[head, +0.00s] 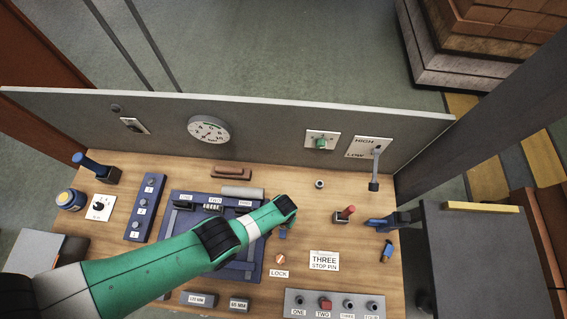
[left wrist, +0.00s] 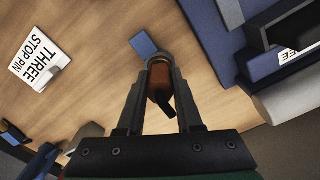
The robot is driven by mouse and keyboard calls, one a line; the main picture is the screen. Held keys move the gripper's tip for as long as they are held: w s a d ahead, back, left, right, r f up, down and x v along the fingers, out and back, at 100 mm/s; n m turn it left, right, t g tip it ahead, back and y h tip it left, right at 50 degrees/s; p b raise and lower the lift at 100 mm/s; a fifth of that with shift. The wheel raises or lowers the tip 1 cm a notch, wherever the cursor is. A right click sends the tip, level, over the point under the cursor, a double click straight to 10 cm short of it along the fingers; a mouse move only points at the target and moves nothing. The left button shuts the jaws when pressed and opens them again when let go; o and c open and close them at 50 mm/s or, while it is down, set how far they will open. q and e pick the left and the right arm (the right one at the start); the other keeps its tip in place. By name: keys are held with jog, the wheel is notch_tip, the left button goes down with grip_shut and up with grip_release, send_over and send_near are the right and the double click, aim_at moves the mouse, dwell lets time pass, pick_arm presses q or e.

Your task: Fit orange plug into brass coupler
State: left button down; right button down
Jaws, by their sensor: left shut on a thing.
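My left gripper (left wrist: 160,68) is shut on an orange-brown cylindrical piece (left wrist: 160,76), which looks like the orange plug. A dark part shows at the near end of this piece, between the fingers. In the head view my green left arm reaches over the bench, and its wrist hides the held piece. A small blue piece (left wrist: 144,44) lies just beyond the fingertips in the left wrist view. I cannot clearly pick out the brass coupler in either view. My right gripper is not in view.
A dark blue fixture (head: 254,267) lies under my left arm. A small ring (head: 320,184), a red-topped lever (head: 346,212) and a blue-handled clamp (head: 381,222) stand to the right. The "THREE STOP PIN" card (head: 324,261) lies nearer. A grey panel (head: 265,125) closes the back.

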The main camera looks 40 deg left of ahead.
pick_arm(q)
jog(key=shift+f, duration=0.35)
jog(key=c, duration=0.5)
grip_release()
jog(key=shift+o, duration=0.2)
jog(key=o, duration=0.4)
jog(key=shift+c, duration=0.2)
notch_tip(320, 180, up, 6)
jog(key=p, duration=0.5)
jog(key=shift+p, duration=0.35)
